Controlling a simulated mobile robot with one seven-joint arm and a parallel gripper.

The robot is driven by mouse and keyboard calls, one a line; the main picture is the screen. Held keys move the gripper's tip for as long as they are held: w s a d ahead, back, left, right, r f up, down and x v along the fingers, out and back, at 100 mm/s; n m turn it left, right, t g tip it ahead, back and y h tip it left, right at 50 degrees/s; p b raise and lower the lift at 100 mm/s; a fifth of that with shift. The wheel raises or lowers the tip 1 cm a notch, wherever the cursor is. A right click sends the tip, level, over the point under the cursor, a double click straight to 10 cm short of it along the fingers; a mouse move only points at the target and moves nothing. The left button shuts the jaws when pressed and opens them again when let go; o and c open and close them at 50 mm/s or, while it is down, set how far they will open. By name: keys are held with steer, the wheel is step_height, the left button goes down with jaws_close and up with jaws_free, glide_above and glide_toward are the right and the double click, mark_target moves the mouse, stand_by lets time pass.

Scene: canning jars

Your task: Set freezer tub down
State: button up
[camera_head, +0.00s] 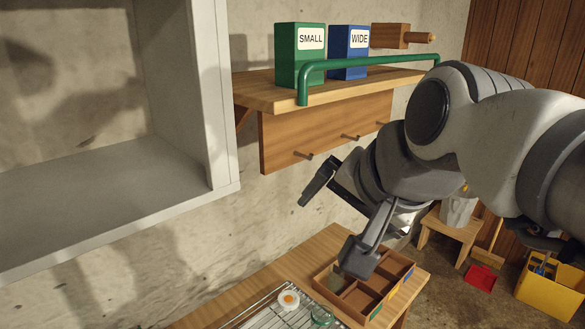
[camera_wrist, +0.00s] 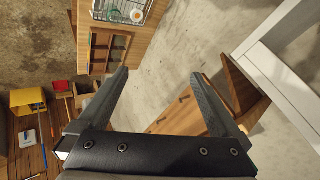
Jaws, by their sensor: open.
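I cannot make out a freezer tub for certain in either view. My gripper (camera_head: 338,220) is open and empty, in the air in front of the wall, below the wooden wall shelf and above the workbench. A wire rack (camera_head: 268,312) on the workbench carries a white lid with an orange centre (camera_head: 288,300) and a greenish glass item (camera_head: 321,317).
A grey open cabinet (camera_head: 100,185) fills the left; its visible shelf is bare. The wall shelf (camera_head: 262,92) holds a green SMALL box (camera_head: 299,62) and a blue WIDE box (camera_head: 349,60) behind a green rail. A divided wooden tray (camera_head: 335,302) sits on the workbench (camera_head: 300,262). A yellow crate (camera_head: 548,297) stands right.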

steer(key=s+d+f+n+g+h, duration=0.1)
steer(key=s+d+f+n, duration=0.2)
steer(key=f, duration=0.3)
steer(key=s+d+f+n+g+h, duration=0.1)
steer(key=s+d+f+n, duration=0.2)
steer(key=f, duration=0.3)
steer(key=shift+s+n, duration=0.4)
